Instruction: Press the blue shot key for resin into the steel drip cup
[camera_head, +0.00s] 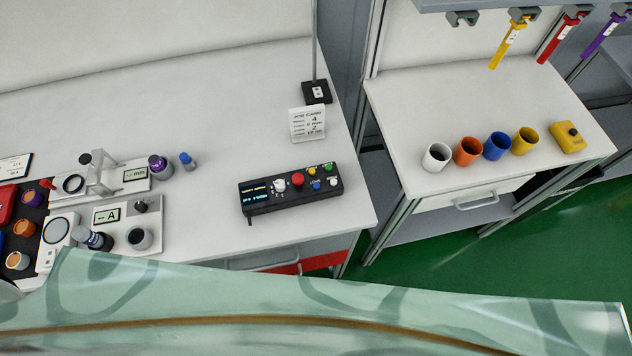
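A black control box (290,190) lies on the left white bench near its right front edge. A small blue key (316,185) is on the box's right part, below a yellow button (312,170) and beside a white one (333,182). A large red button (297,179) and a white knob (279,185) are to its left. A grey metallic cup (139,239), possibly the steel drip cup, stands on a white station plate marked A; its contents cannot be made out. Neither of my grippers shows.
A large pale green surface (300,315) with a brown line crosses the bottom and hides the bench's front left. A job card (306,124) stands behind the box. Several coloured cups (497,146) stand on the right bench (400,98). A gap separates the benches.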

